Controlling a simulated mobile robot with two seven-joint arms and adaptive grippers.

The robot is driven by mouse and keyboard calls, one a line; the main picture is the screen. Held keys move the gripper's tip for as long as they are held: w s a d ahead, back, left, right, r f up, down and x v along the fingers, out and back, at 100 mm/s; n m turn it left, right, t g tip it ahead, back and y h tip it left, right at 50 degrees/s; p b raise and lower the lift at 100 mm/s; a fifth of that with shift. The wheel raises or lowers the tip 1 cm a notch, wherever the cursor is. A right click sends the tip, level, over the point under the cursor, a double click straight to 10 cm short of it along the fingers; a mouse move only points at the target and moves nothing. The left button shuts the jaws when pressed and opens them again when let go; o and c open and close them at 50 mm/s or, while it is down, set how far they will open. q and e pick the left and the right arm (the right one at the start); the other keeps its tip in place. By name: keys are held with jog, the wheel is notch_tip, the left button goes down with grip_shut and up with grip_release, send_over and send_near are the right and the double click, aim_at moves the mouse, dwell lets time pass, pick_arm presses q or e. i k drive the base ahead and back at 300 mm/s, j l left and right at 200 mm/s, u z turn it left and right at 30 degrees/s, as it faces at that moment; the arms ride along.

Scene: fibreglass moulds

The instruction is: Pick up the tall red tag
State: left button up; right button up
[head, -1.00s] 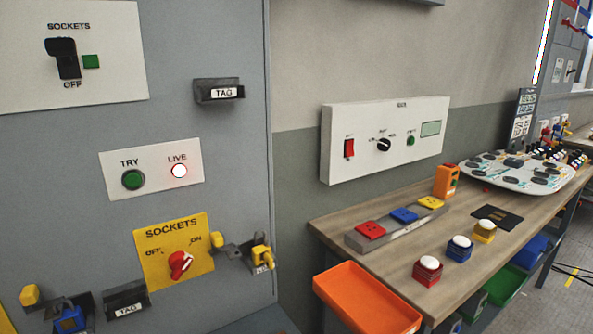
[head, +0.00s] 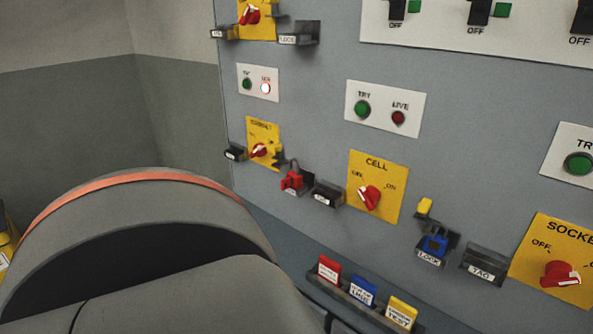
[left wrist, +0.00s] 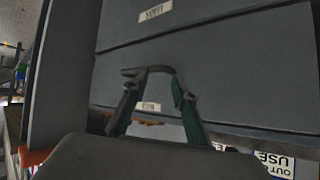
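The tall red tag (head: 329,269) stands upright in a dark rack (head: 345,294) low in front of the grey panel, in the head view. A blue tag (head: 363,289) and a yellow tag (head: 401,312) stand to its right in the same rack. My left gripper (left wrist: 155,82) shows in the left wrist view with its two green-sided fingers apart and nothing seen between them, in front of grey labelled faces. The red tag cannot be made out in that view. In the head view my left arm hides the lower left, and neither gripper shows.
The grey panel (head: 310,110) carries yellow switch plates, among them the CELL plate (head: 376,188). A red lock (head: 293,181), a blue lock (head: 433,246) and a black TAG holder (head: 485,268) project from it. A white "OUT USE" label (left wrist: 275,162) shows in the left wrist view.

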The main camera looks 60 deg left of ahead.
aim_at(329, 269)
jog(key=u, duration=1.55)
